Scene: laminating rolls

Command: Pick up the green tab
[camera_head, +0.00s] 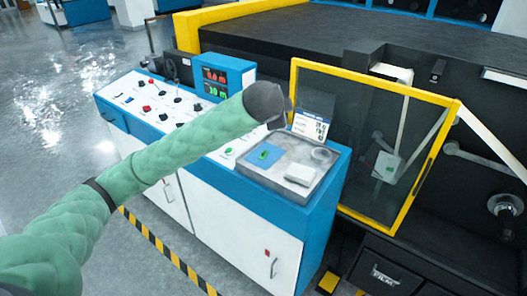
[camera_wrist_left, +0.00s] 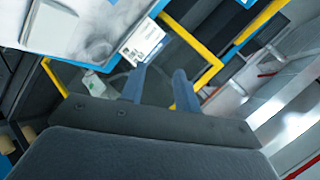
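The green tab (camera_head: 264,154) lies flat in the left part of a shallow grey tray (camera_head: 246,172) on the control console. My left arm reaches in from the left, and my left gripper (camera_head: 281,119) is above and a little behind the tab, apart from it. The left wrist view shows the two fingers of the left gripper (camera_wrist_left: 160,80) apart with nothing between them. I cannot make out the green tab in the left wrist view. My right gripper is in neither view.
The tray also holds a white block (camera_head: 300,174) and a ring-shaped roll (camera_head: 320,155). A printed card (camera_head: 311,125) stands at its back, close to my gripper. A yellow-framed clear door (camera_head: 376,140) stands right of the console. Buttons and a digital display (camera_head: 215,82) are on the left.

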